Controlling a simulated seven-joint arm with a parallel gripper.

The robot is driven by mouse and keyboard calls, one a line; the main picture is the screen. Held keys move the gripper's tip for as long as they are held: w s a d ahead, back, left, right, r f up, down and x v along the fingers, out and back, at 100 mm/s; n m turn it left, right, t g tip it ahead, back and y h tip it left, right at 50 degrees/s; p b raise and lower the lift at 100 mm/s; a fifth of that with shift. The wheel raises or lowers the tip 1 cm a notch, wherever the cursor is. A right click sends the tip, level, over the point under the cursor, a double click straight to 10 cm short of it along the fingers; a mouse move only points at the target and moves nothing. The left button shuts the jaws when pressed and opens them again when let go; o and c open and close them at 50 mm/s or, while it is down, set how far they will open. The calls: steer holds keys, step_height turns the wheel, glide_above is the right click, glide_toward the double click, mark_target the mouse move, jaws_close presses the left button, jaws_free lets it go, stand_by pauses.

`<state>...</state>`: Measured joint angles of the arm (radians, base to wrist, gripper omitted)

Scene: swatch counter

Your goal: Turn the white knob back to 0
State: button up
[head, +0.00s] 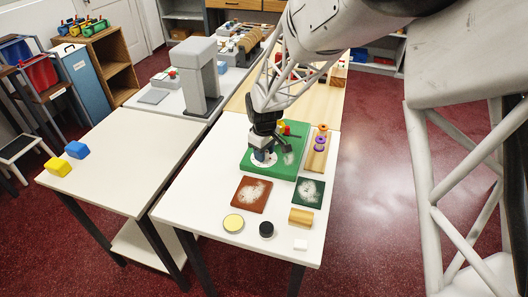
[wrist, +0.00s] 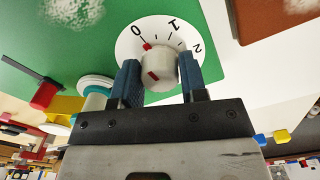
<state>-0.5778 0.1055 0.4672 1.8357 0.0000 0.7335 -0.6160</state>
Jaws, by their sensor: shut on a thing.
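The white knob (wrist: 162,72) stands on a white dial (wrist: 124,47) marked 0, 1 and 2, set on a green board (wrist: 210,25). In the wrist view, a red mark at the knob's edge lies close to the 0, and another red mark shows on its face. My gripper (wrist: 160,63) is shut on the knob, one blue-grey finger on each side. In the head view my gripper (head: 264,146) is over the green board (head: 252,166) and hides most of the knob; part of the white dial (head: 264,159) shows.
Red and yellow parts (head: 283,128) stand on the board beside my gripper. A wooden holder with purple and orange rings (head: 319,145) is at right. Brown (head: 251,195) and dark green (head: 308,192) swatches, a yellow-topped disc (head: 233,223) and a black round piece (head: 266,229) lie in front.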

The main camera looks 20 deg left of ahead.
steer(key=o, duration=0.9)
steer(key=shift+r, duration=0.1)
steer(key=shift+r, duration=3.85)
